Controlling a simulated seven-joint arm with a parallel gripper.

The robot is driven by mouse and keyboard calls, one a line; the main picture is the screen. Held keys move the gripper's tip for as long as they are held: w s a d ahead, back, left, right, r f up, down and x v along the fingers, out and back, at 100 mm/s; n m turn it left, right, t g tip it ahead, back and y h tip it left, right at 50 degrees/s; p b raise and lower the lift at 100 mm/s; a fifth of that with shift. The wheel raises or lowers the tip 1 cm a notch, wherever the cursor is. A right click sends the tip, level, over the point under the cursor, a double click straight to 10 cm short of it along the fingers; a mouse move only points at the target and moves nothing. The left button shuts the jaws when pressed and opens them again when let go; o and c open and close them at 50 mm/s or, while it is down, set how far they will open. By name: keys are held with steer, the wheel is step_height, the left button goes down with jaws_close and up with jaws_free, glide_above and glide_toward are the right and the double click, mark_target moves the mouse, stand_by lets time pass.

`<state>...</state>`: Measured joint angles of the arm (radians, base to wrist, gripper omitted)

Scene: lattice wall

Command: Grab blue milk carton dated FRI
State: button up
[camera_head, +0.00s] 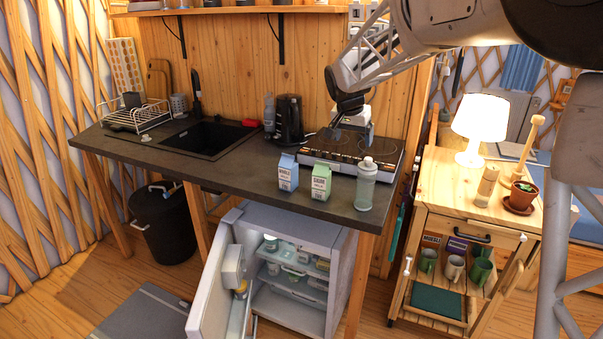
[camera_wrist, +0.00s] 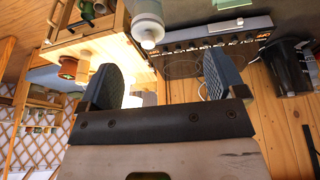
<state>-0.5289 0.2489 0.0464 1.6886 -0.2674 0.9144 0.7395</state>
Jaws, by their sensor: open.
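A blue milk carton (camera_head: 288,173) stands upright on the dark counter (camera_head: 235,172), left of a green carton (camera_head: 321,183). Both have white labels, with print too small to read for a date. My gripper (camera_head: 352,130) is above the cooktop at the back of the counter, up and to the right of both cartons and apart from them. In the wrist view my gripper (camera_wrist: 165,82) shows two spread fingers with nothing between them. Neither carton can be made out in the wrist view.
A pale green bottle (camera_head: 366,184) stands right of the green carton and also shows in the wrist view (camera_wrist: 146,22). The cooktop (camera_head: 345,150) and black kettle (camera_head: 289,118) are behind. An open fridge (camera_head: 290,275) is below. The counter left of the cartons is clear.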

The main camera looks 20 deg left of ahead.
steer(key=w+a+f, duration=0.2)
steer(key=a+f, duration=0.1)
steer(key=a, duration=0.4)
steer(key=w+a+f, duration=0.2)
steer(key=a, duration=0.5)
glide_above(289, 158)
steer(key=s+a, duration=0.1)
steer(key=s, duration=0.1)
steer(key=shift+t, duration=0.4)
step_height(289, 158, down, 5)
steer(key=shift+s, duration=0.1)
steer(key=shift+x, duration=1.3)
steer(key=shift+x, duration=2.6)
steer(key=shift+d, duration=0.1)
steer(key=shift+c, duration=0.3)
